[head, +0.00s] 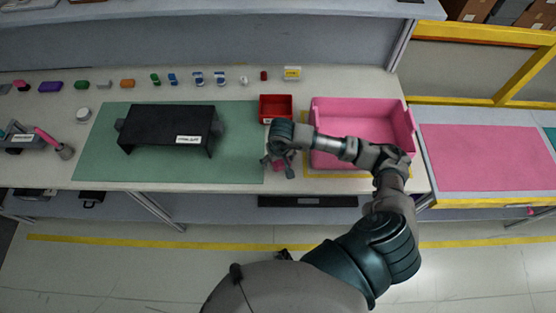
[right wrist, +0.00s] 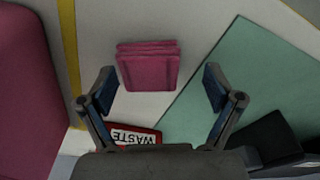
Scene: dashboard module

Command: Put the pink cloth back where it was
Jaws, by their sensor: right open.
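The pink cloth (right wrist: 148,68) lies folded in a small stack on the pale worktop, between the green mat and the yellow line. In the head view only a bit of the cloth (head: 277,167) shows, mostly hidden under my right gripper. My right gripper (head: 278,168) is open above the front of the worktop. In the right wrist view the fingers of my right gripper (right wrist: 158,82) stand apart, with the cloth between and beyond their tips. I cannot tell the exact height gap. My left gripper is not in view.
A pink bin (head: 330,106) stands right of the cloth and a red waste tray (head: 276,118) behind it. The green mat (head: 95,165) holds a black module (head: 165,122). Several small parts line the back. A pink-topped surface (head: 480,158) is at the right.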

